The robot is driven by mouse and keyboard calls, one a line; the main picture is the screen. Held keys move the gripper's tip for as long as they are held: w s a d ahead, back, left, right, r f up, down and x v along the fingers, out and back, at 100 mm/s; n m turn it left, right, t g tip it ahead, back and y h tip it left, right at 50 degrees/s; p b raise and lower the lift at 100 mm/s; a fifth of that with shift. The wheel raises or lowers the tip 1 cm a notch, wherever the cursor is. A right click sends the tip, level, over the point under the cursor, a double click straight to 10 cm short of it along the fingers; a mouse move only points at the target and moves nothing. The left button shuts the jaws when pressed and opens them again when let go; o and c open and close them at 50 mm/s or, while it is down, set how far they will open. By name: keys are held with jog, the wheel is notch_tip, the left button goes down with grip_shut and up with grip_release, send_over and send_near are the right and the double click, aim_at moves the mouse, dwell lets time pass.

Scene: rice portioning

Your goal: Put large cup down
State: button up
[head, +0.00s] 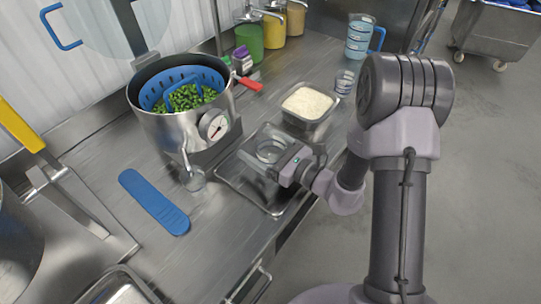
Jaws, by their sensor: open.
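A clear round cup (269,151), which looks like the large cup, is at the fingers of my gripper (277,158). It sits over a clear container or metal tray (243,190) on the steel counter. My gripper reaches in from the right, with its jaws open around or beside the cup. The picture is too small to tell whether the fingers touch it or whether the cup's base rests on a surface. A smaller clear cup (344,82) with dark bands stands behind, to the right of the rice container (307,104).
A steel pot (165,132) with a blue basket of green vegetables and a gauge stands left of my gripper. A small clear glass (195,180) is by its tap.

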jog(key=c, duration=1.6)
